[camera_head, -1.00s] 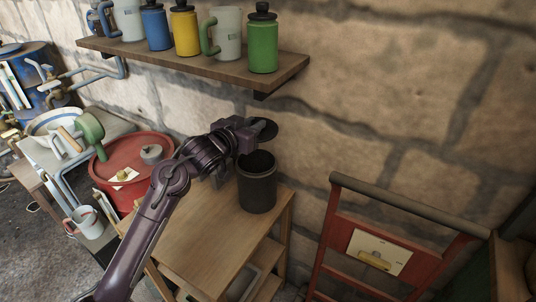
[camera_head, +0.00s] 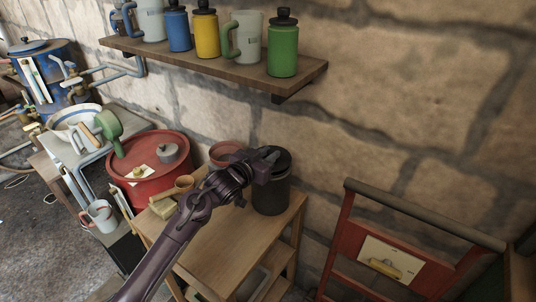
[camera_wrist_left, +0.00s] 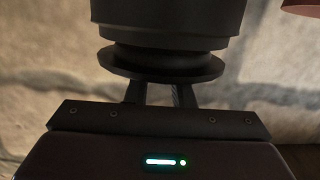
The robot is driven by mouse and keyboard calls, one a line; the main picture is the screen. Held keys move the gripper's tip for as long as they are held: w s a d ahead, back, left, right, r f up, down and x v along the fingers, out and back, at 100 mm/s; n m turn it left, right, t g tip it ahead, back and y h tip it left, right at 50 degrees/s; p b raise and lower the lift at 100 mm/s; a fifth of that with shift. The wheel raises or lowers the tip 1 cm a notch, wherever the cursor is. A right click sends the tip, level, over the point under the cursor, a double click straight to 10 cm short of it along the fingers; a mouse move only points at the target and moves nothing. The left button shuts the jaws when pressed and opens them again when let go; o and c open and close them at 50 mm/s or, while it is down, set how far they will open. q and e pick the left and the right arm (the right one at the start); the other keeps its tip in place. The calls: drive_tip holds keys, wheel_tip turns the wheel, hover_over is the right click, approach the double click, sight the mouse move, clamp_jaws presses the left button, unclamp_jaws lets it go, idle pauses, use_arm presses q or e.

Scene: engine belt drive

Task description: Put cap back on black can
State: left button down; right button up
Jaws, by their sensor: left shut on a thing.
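The black can (camera_head: 272,197) stands upright on the wooden table, near its right back edge. My left gripper (camera_head: 272,157) is at the top of the can and is shut on the black cap (camera_head: 284,160). In the left wrist view the cap (camera_wrist_left: 160,66) shows as a dark disc between the fingers (camera_wrist_left: 157,95) and the can (camera_wrist_left: 172,20), lined up with the can's mouth. It looks on or right against the rim; I cannot tell if it is fully seated. My right gripper is not in view.
A wooden shelf (camera_head: 225,66) with mugs and bottles hangs above on the stone wall. A red drum (camera_head: 150,185) stands left of the table. A red cart frame (camera_head: 345,235) stands at the right. The table's front part (camera_head: 215,255) is clear.

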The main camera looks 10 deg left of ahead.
use_arm(q)
drive_tip(key=shift+f, duration=0.5)
drive_tip(key=c, duration=1.3)
unclamp_jaws()
drive_tip(key=shift+o, duration=0.2)
drive_tip(key=shift+r, duration=0.9)
drive_tip(key=v, duration=1.2)
drive_tip(key=shift+f+b, duration=0.3)
drive_tip(key=shift+b, duration=0.05)
drive_tip(key=shift+a+f, duration=0.1)
